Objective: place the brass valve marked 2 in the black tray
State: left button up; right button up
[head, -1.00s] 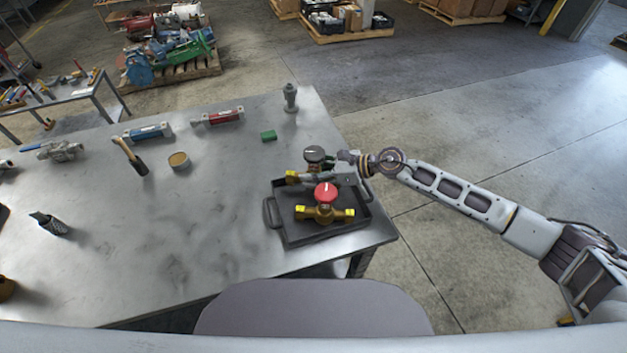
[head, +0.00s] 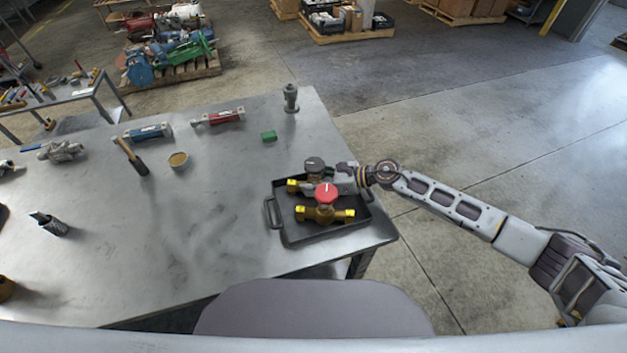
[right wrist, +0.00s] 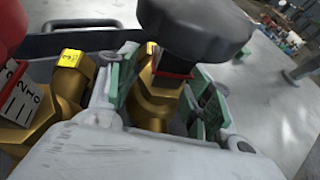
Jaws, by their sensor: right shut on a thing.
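The black tray (head: 290,237) lies on the front right of the table. A brass valve with a red handwheel (head: 327,193) sits in its near part; in the right wrist view its printed tag (right wrist: 18,98) is tilted and hard to read. A second brass valve with a dark grey handwheel (head: 314,164) is at the tray's far part, just behind the red one. My right gripper (right wrist: 165,95) is shut on this grey-wheeled valve, its green pads on either side of the brass body. Whether the valve touches the tray floor is hidden. My left gripper is out of view.
A green block (head: 269,136), a grey fitting (head: 290,98), a red tool (head: 219,117), a blue tool (head: 148,133), a hammer (head: 132,157) and a small tin (head: 178,161) stand farther back.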

dwell(0.3)
jog(key=o, duration=1.6)
jog(key=shift+b+v, duration=0.45)
jog(key=shift+v, duration=1.9)
jog(key=b+v, duration=0.1)
jog(key=v, duration=0.4)
jog(key=shift+s+f, duration=0.1)
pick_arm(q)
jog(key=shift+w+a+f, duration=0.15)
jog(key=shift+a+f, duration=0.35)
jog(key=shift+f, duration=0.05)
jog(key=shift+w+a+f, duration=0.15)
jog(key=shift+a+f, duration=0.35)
pick_arm(e)
jog(key=shift+v, duration=1.2)
